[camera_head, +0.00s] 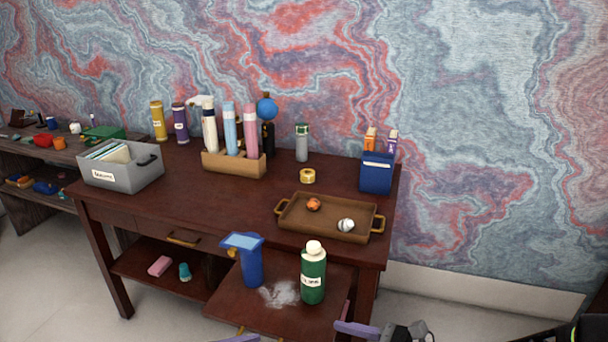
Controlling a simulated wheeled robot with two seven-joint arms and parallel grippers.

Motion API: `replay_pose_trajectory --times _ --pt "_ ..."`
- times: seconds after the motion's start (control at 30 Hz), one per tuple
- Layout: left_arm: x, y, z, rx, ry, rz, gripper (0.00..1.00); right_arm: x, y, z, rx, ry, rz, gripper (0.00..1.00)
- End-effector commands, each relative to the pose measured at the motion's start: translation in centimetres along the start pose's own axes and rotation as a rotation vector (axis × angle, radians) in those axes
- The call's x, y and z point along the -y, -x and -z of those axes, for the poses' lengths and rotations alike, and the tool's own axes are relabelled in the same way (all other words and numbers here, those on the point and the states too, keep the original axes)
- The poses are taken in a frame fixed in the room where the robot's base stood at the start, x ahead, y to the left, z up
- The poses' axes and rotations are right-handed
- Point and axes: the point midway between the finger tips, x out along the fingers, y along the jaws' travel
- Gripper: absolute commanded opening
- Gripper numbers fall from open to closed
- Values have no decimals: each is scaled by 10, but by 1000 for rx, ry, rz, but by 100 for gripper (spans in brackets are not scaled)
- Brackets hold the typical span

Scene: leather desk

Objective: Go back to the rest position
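At the bottom edge, right of centre, a grey and black part (408,333) shows with a purple piece (357,330) beside it. It seems to be part of my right arm or gripper, but fingertips are not clear and its opening cannot be told. Another purple sliver (240,338) shows at the bottom edge further left, too cut off to name. No clear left gripper is visible. The desk (190,205) is dark brown. On a lower surface (258,315) at its front stand a blue container (251,268) and a green bottle (313,277) with a white cap, beside a whitish patch (280,292).
A brown tray (290,222) holds an orange ball (313,204) and a whitish ball (346,225). A grey box (125,178), a wooden holder (233,163) with tubes, a gold ring-shaped item (308,176) and a blue holder (376,175) stand on the desk. The left-front desktop is clear.

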Motion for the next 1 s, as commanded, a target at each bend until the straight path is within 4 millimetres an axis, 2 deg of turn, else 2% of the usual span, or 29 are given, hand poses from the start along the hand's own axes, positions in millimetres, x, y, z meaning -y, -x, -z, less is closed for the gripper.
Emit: replay_pose_trajectory --times 0.17,0.27,0.37,0.5,0.6,0.7,0.8,0.9,1.0 --pt "19 5 42 -140 -79 42 80 -23 4 47 -167 105 -93 52" --pt "38 7 71 -235 -145 91 80 -41 10 82 -282 189 -172 52" --pt "64 10 108 -356 -251 174 80 -63 21 129 -424 321 -287 52" --pt "116 20 169 -558 -546 393 80 -93 48 213 -653 676 -534 52" --pt "146 28 201 -652 -832 571 80 -101 56 258 -731 1015 -699 52" --pt "167 31 216 -673 -1137 736 80 -113 42 281 -695 1352 -816 52" --pt "186 29 218 -633 -1342 862 80 -141 24 289 -591 1543 -890 52" --pt "204 28 216 -584 -1431 962 80 -175 20 295 -504 1577 -965 52" --pt "209 21 213 -560 -1480 1006 80 -191 18 298 -475 1574 -999 52"
